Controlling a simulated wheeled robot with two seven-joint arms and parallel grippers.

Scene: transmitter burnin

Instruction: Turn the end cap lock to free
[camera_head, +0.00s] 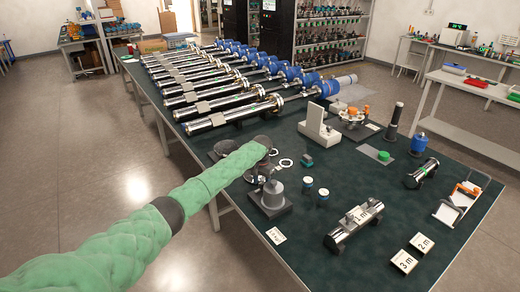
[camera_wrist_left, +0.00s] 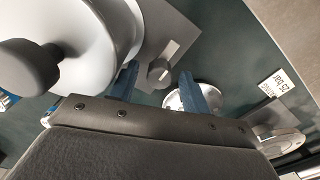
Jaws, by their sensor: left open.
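My left gripper (camera_wrist_left: 157,76) is open, with two blue fingers spread apart in the left wrist view. A small dark round knob (camera_wrist_left: 158,71) on a grey plate (camera_wrist_left: 178,30) with a light strip shows between the fingertips; I cannot tell whether this is the end cap lock, and I see no contact. A silver round part (camera_wrist_left: 206,97) lies partly behind the right finger. In the head view my left gripper (camera_head: 268,168) is over the grey round-bodied fixture (camera_head: 273,196) near the table's left edge, and its fingers are mostly hidden there. My right gripper is not in view.
A large white round body with a dark ball handle (camera_wrist_left: 28,66) crowds the wrist view's left side. Long transmitters (camera_head: 230,112) fill the table's far side.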

